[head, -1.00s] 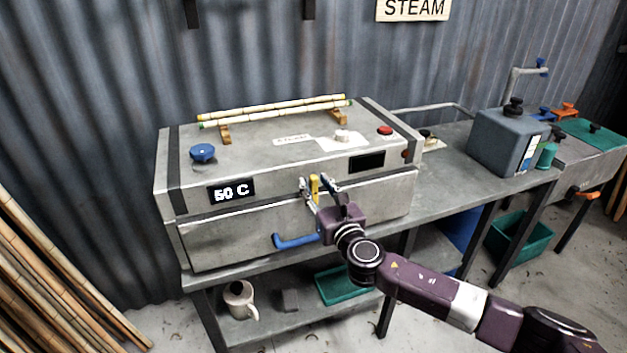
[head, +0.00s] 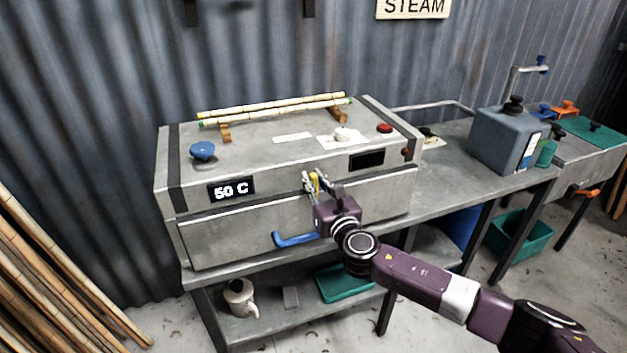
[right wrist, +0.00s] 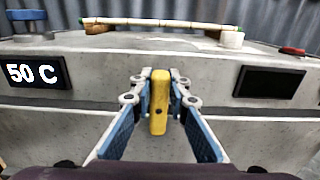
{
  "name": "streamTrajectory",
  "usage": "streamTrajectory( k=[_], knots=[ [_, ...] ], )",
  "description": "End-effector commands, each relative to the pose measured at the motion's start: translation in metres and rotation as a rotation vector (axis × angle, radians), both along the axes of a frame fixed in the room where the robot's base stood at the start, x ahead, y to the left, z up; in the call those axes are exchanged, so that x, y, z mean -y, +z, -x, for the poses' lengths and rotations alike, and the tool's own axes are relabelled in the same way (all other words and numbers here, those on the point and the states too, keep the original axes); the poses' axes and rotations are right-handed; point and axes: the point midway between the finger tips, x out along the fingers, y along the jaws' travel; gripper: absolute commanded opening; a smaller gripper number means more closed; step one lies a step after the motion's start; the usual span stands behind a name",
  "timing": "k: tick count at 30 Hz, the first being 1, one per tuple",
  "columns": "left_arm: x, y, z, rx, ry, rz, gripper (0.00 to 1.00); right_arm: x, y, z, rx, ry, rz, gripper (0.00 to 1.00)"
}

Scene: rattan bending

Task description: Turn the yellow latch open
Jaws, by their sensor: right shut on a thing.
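The yellow latch (right wrist: 159,100) stands upright on the front of the grey steam box (head: 215,243), across the seam between lid and front panel. It also shows small in the head view (head: 315,181). My right gripper (right wrist: 160,92) is shut on the latch, with one finger on each side of it. In the head view my right gripper (head: 316,184) partly covers the latch. My left gripper is not in view.
A blue handle (head: 294,239) sticks out from the box front, just left of my right gripper. A blue knob (head: 203,151), bamboo poles (head: 275,107) and a red button (head: 384,128) are on top. A grey tank (head: 505,140) stands on the bench to the right.

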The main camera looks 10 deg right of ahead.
Motion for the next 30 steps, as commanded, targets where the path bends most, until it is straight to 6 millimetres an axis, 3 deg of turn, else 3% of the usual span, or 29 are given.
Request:
streamTrajectory(
  k=[11, 30],
  knots=[
    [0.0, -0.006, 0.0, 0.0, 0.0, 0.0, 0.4, 0.002, -0.003, 0.0, -0.03, 0.0, -0.105, 0.0],
    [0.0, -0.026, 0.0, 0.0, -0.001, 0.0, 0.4, 0.017, -0.01, -0.004, -0.179, -0.002, -0.659, 0.0]
  ],
)
